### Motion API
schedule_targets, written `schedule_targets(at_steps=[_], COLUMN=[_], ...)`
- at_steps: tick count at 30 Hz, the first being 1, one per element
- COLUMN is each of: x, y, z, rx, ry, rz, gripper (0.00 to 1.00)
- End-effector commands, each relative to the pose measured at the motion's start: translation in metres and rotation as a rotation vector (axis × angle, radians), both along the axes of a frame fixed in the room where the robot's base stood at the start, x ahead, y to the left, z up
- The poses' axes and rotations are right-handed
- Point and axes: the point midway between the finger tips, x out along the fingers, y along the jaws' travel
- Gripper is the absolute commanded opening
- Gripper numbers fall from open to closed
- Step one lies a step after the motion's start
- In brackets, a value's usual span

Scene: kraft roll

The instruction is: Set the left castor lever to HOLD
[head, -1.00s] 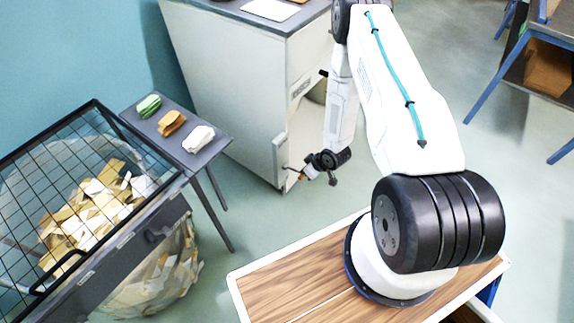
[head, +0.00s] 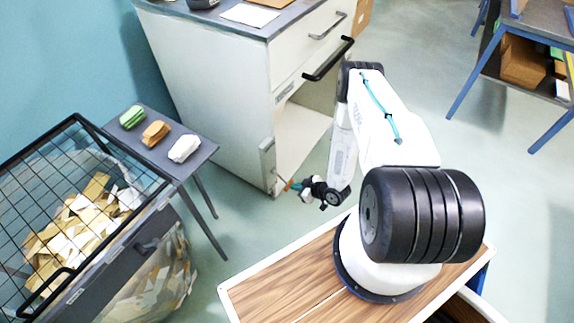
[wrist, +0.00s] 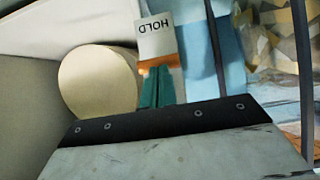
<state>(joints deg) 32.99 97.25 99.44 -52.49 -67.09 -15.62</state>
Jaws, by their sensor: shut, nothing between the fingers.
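In the wrist view a white plate marked HOLD (wrist: 155,36) appears upside down, just beyond the tips of my gripper (wrist: 157,76). The teal fingers are shut together with nothing between them. An orange band (wrist: 146,58) lies between fingers and plate; I cannot tell whether it is the lever or the fingertips. A pale round disc (wrist: 97,80) is left of the fingers. In the head view my gripper (head: 292,185) is low beside the near bottom corner of the white cabinet (head: 215,90). The lever cannot be clearly made out.
A small grey table (head: 203,150) with green, orange and white bundles stands left of the cabinet. A wire-lidded bin (head: 70,287) of paper scraps is at the left. A blue-legged bench (head: 478,75) is at the far right. Floor between bench and cabinet is clear.

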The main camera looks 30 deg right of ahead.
Motion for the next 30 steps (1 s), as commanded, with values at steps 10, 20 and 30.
schedule_targets(at_steps=[10, 20, 30], x=[0.002, 0.003, -0.004], y=[0.001, 0.002, -0.002], z=[-0.008, -0.009, 0.010], rx=[-0.001, -0.001, 0.000], ry=[0.001, 0.002, 0.001], rz=[0.001, 0.001, 0.002], gripper=[0.00, 0.00, 0.00])
